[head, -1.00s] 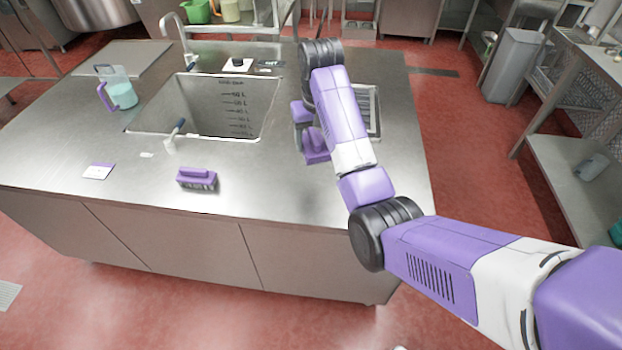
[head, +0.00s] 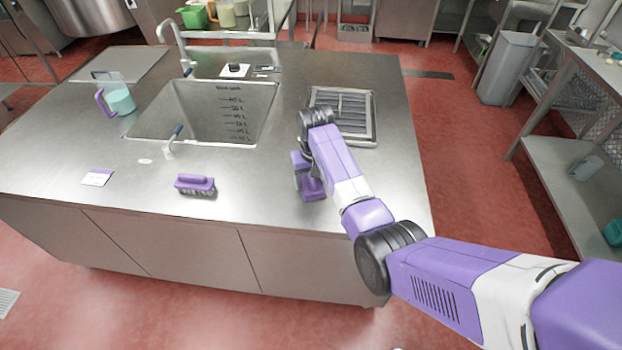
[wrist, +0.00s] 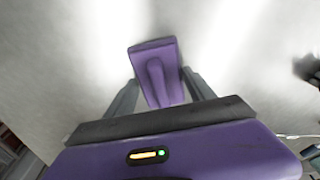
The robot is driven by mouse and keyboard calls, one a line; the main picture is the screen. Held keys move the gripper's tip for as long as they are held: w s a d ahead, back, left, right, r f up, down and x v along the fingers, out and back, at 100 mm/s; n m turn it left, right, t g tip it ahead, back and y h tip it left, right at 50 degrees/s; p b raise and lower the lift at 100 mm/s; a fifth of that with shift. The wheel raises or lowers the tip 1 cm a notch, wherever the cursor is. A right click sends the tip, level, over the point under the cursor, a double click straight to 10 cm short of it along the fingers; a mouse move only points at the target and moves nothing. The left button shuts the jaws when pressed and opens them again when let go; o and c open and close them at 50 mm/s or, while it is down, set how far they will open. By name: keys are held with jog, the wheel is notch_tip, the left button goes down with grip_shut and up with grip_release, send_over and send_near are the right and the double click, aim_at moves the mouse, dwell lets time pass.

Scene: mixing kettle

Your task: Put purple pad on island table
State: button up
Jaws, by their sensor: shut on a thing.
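The purple pad (head: 313,189), a flat block with a raised handle, is at the front right part of the island table (head: 262,203). My gripper (wrist: 157,95) is shut on the pad's handle in the wrist view, with a grey finger on each side. The pad (wrist: 152,52) is over the grey metal top there. In the head view my arm partly hides the gripper and the pad. I cannot tell whether the pad touches the top.
A purple brush (head: 195,184) stands left of the pad. A sink (head: 205,112), a grate (head: 343,112), a jug with a purple handle (head: 118,98) and a small card (head: 97,178) are also on the island. The top between brush and pad is clear.

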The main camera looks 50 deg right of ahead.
aim_at(313, 181)
jog(key=shift+f, duration=0.15)
jog(key=o, duration=1.2)
notch_tip(313, 181, up, 12)
jog(key=s, duration=0.1)
jog(key=shift+s+a, duration=0.25)
jog(key=shift+a, duration=0.15)
